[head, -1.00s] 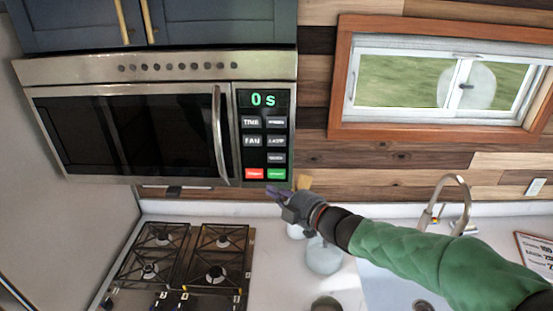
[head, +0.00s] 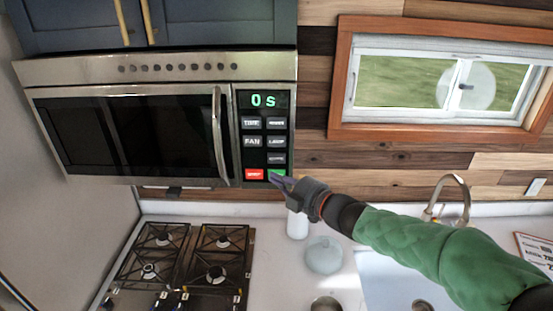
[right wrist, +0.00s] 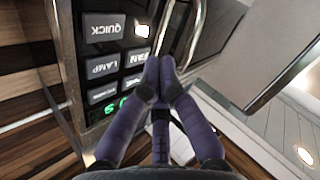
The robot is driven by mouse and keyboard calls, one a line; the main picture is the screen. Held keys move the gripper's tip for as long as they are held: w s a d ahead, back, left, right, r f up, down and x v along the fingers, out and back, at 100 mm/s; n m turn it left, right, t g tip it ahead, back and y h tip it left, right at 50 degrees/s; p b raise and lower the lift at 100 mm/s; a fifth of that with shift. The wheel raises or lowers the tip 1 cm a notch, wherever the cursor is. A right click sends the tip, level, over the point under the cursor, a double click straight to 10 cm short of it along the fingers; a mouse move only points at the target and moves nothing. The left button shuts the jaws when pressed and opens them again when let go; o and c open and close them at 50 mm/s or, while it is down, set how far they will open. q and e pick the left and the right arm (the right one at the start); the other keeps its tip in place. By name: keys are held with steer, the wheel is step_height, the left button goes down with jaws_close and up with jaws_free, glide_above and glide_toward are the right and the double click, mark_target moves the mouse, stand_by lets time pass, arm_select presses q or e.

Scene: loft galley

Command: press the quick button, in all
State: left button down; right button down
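The microwave (head: 130,130) hangs above the stove, its door shut and its display (head: 264,100) reading "0 s". The quick button (head: 276,158) is a grey key on the right of its panel, below the lamp key and above the green button. In the right wrist view the quick button (right wrist: 102,28) shows upside down at the upper left, its label readable. My right gripper (head: 273,176) is shut and empty, its purple fingertips in front of the green button's lower part, just below the quick button. In the right wrist view the fingertips (right wrist: 160,68) are together. Contact cannot be told.
The microwave's door handle (head: 219,135) stands out left of the panel. Below are the gas stove (head: 185,265), a white bottle (head: 297,224), a glass jar (head: 324,256) and the tap (head: 450,195). The space right of the microwave, before the wood wall, is open.

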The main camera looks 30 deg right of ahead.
mark_target(268, 159)
steer(key=shift+w+d+p, duration=0.15)
steer(key=shift+w+d, duration=0.35)
steer(key=shift+w, duration=0.35)
steer(key=shift+w+d+p, duration=0.1)
steer(key=shift+w+d, duration=0.45)
steer(key=shift+w, duration=0.25)
steer(key=shift+w+d+p, duration=0.15)
steer(key=shift+w+d, duration=0.35)
steer(key=shift+w, duration=0.35)
steer(key=shift+w+d, duration=0.1)
steer(key=shift+w, duration=0.05)
steer(key=shift+w+d, duration=0.15)
steer(key=shift+w, duration=0.1)
